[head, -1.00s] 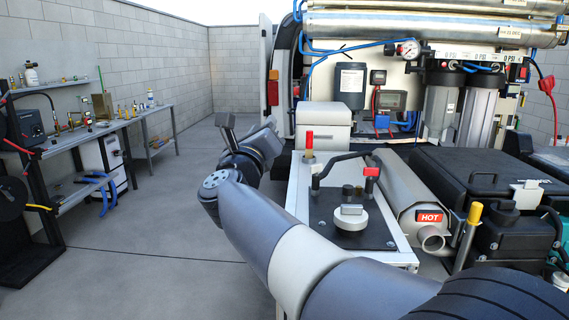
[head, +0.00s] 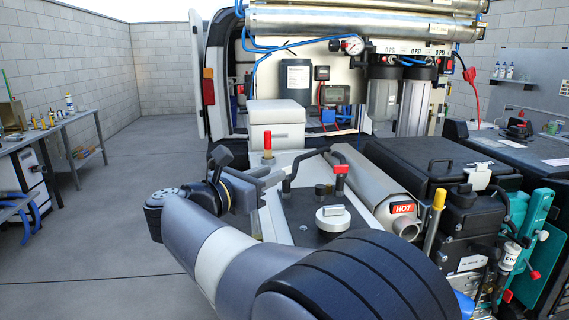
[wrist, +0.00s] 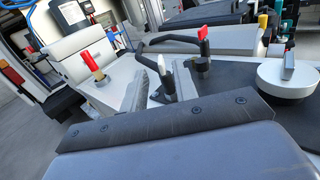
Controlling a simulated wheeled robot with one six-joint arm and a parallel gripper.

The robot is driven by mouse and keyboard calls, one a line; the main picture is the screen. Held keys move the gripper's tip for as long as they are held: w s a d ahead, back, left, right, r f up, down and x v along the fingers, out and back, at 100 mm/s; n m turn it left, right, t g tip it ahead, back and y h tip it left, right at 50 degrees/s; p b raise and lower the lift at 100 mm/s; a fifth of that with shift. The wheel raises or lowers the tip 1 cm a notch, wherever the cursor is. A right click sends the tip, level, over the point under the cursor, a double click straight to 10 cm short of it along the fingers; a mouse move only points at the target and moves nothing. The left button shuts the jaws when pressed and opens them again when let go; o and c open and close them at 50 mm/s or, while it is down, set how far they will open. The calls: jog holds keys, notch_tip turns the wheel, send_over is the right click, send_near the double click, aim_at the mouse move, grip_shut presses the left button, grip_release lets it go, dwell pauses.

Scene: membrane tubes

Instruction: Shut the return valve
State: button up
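No label names the return valve in these views, so I cannot tell which handle it is. A white round knob (head: 333,216) with a raised grip sits on the black plate. My gripper (head: 268,176) is beside the first red handle, apparently empty. In the wrist view its fingers (wrist: 158,78) stand apart.
A grey pipe with a HOT label (head: 402,208) and a yellow handle (head: 438,197) lie right of the plate. A black case (head: 430,160) stands behind them. The white van's open rear is behind. A workbench (head: 45,140) and clear floor are at left.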

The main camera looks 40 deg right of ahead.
aim_at(286, 167)
jog(key=p+x, duration=0.1)
jog(key=x, duration=0.5)
jog(key=shift+c, duration=0.6)
grip_shut()
